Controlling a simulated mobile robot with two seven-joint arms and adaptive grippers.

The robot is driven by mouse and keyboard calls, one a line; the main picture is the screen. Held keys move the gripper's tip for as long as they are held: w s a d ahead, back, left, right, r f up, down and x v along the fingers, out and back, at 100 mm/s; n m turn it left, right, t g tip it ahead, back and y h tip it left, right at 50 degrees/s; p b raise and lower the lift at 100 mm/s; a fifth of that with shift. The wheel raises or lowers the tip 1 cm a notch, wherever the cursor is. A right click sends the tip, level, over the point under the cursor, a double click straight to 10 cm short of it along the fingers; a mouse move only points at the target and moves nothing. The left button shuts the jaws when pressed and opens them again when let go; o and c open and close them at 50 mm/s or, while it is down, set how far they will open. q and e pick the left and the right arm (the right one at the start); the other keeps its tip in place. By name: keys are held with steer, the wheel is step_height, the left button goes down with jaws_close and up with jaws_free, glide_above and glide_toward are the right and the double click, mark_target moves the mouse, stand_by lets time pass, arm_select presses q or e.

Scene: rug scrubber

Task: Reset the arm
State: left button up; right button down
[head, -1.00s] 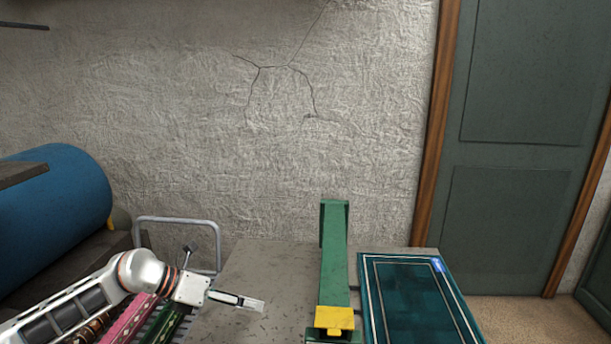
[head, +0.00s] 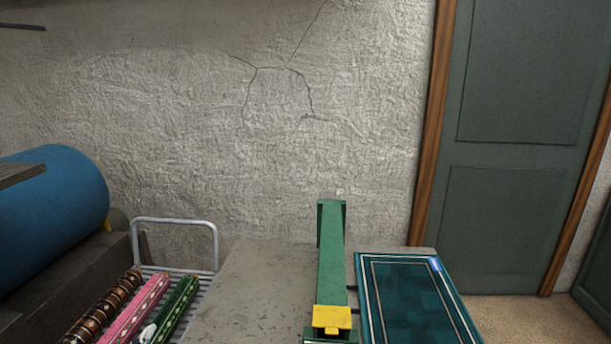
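Neither of my grippers nor my arms shows in the head view now. A green machine (head: 331,262) with a long upright beam and a yellow block (head: 332,318) at its near end stands on a grey worktable (head: 255,285). A dark teal rug (head: 415,300) with pale border lines and a small blue tag lies flat to the right of the machine.
At the left, a wire-framed cart (head: 176,222) holds a brown patterned roll (head: 103,305), a pink roll (head: 134,309) and a green roll (head: 172,312). A blue cylinder (head: 50,215) lies behind it. A green door (head: 520,150) is at the right. The grey tabletop left of the machine is bare.

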arm_select(q)
steer(key=s+a+f+n+g+y, duration=0.15)
steer(key=s+a+f+g, duration=0.3)
steer(key=s, duration=0.45)
steer(key=s+a+f+n+g, duration=0.25)
steer(key=s+f, duration=0.35)
steer(key=s, duration=0.3)
steer(key=d+f+n+t+h+b, duration=0.1)
steer(key=d+f+h+b, duration=0.2)
steer(key=d+f, duration=0.5)
steer(key=w+d+f+n+t+h+b, duration=0.1)
steer(key=d+f+h+b, duration=0.2)
steer(key=d+f, duration=0.5)
step_height(320, 180, down, 5)
steer(key=shift+f+t+h+b, duration=0.2)
steer(key=shift+t+h+b, duration=0.1)
steer(key=shift+h, duration=0.15)
steer(key=shift+w, duration=0.1)
